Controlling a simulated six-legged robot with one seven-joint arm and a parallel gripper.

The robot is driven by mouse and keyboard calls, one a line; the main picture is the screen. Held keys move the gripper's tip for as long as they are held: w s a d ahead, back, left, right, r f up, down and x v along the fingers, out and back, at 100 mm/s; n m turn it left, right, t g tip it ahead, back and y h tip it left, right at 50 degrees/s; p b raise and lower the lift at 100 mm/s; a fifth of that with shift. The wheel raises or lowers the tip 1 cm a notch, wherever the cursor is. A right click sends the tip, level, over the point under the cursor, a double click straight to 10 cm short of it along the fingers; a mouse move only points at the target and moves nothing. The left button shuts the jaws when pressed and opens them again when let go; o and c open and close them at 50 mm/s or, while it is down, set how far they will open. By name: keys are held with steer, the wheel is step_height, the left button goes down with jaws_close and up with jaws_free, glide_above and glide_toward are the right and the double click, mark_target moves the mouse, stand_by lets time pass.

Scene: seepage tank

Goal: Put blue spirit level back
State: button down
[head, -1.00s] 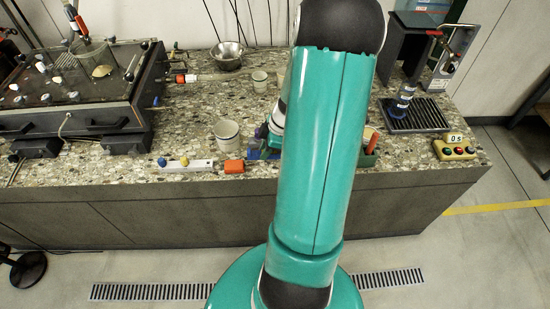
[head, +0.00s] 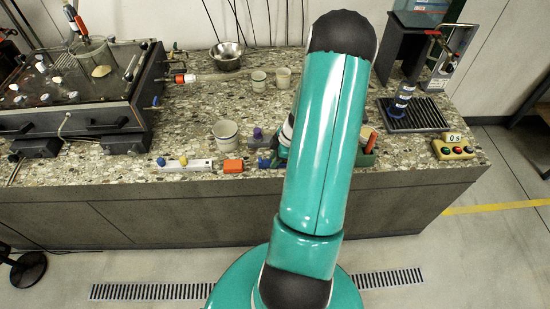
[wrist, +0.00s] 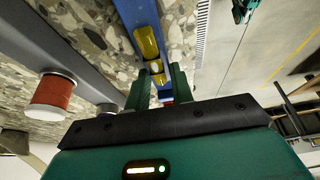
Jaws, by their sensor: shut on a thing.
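The blue spirit level (wrist: 138,12) shows in the wrist view as a blue bar with yellow vials. Its lower end runs between the two fingers of my gripper (wrist: 160,90), which is shut on it. In the head view my teal arm stands in front of the gripper and hides it. A blue patch (head: 266,161) shows just left of my arm near the bench's front edge, but I cannot tell whether it is the level.
The speckled bench (head: 190,110) holds a beige cup (head: 226,136), an orange block (head: 233,166), a metal bowl (head: 228,55) and two small cups at the back. A glass-topped tank (head: 75,85) stands left. A black grille (head: 425,115) and a button box (head: 454,147) stand right.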

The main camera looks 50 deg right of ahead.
steer(key=c, duration=1.2)
jaws_free()
steer(key=v, duration=1.2)
steer(key=w+a+r+m+h, duration=0.1)
steer(key=w+a+r, duration=0.1)
steer(key=a+r, duration=0.35)
steer(key=w+a+r+m+g, duration=0.1)
steer(key=w+a+r, duration=0.2)
steer(key=a+r, duration=0.25)
steer(key=w+a+r+m+h, duration=0.1)
steer(key=w+a+r, duration=0.1)
steer(key=a+r, duration=0.35)
steer(key=s+a+r+m+t, duration=0.1)
steer(key=s+a+r, duration=0.1)
steer(key=a, duration=0.5)
steer(key=s+a+r+m+t, duration=0.1)
steer(key=s+a+r+m, duration=0.1)
steer(key=a, duration=0.4)
steer(key=s+a+r+m+t, duration=0.1)
steer(key=s+a+r+m, duration=0.1)
steer(key=s+a+r, duration=0.2)
steer(key=a+r, duration=0.1)
steer(key=a, duration=0.2)
steer(key=shift+a+h, duration=0.4)
steer(key=shift+r, duration=0.1)
